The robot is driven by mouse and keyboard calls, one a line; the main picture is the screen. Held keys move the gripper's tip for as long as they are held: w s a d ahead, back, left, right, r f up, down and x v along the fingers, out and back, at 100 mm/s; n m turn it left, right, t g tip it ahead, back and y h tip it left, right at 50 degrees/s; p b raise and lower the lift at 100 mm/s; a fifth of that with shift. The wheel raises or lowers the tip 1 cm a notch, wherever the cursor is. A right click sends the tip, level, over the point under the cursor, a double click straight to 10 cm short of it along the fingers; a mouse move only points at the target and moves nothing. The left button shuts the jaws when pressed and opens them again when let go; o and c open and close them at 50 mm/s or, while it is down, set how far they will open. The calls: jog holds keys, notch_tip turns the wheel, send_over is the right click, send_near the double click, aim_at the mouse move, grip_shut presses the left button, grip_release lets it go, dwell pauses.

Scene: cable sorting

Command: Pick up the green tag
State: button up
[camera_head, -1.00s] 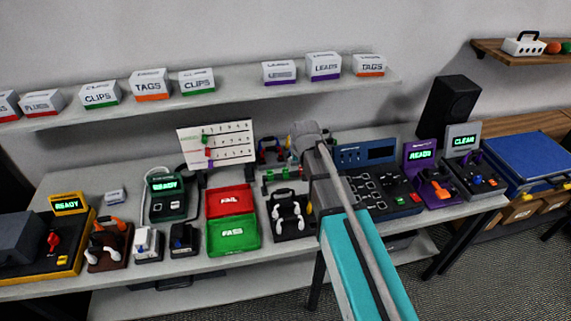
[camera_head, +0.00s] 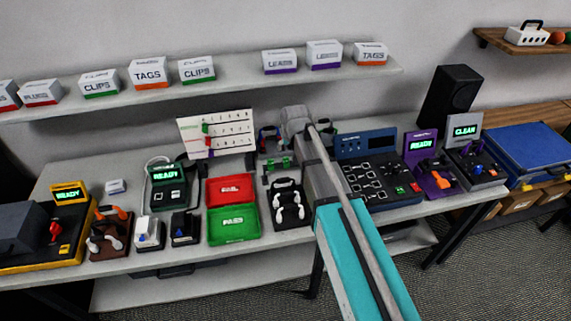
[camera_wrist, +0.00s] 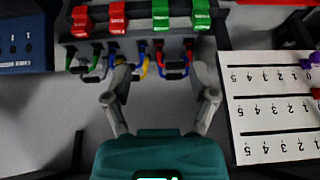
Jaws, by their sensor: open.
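Two green tags, one (camera_wrist: 160,14) nearer the middle and one (camera_wrist: 200,15) to its right, sit side by side on a dark rack (camera_wrist: 222,40) at the top of the wrist view. Two red tags (camera_wrist: 80,20) (camera_wrist: 117,18) sit to their left on the same rack. My gripper (camera_wrist: 160,78) is open and empty, its fingers spread below the rack in the picture. Both green tags are clear of the fingers. In the head view my arm hides the gripper, and green pieces (camera_head: 284,162) show small beside the arm.
Coloured cable loops (camera_wrist: 143,68) hang at the rack's edge, close to my fingertips. A white numbered board (camera_wrist: 270,105) stands at the right, and a blue console (camera_wrist: 20,40) at the left. Red (camera_head: 230,190) and green (camera_head: 233,224) trays lie on the bench.

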aim_at(286, 158)
jog(key=shift+b+x, duration=2.7)
jog(key=shift+x, duration=0.55)
jog(key=shift+w+f, duration=0.15)
jog(key=shift+f, duration=0.1)
jog(key=shift+b, duration=0.3)
jog(key=shift+a+b+x, duration=0.2)
jog(key=shift+b+x, duration=2.05)
jog(key=shift+x, duration=0.3)
jog(key=shift+w+r, duration=0.1)
jog(key=shift+w, duration=0.1)
jog(key=c, duration=0.9)
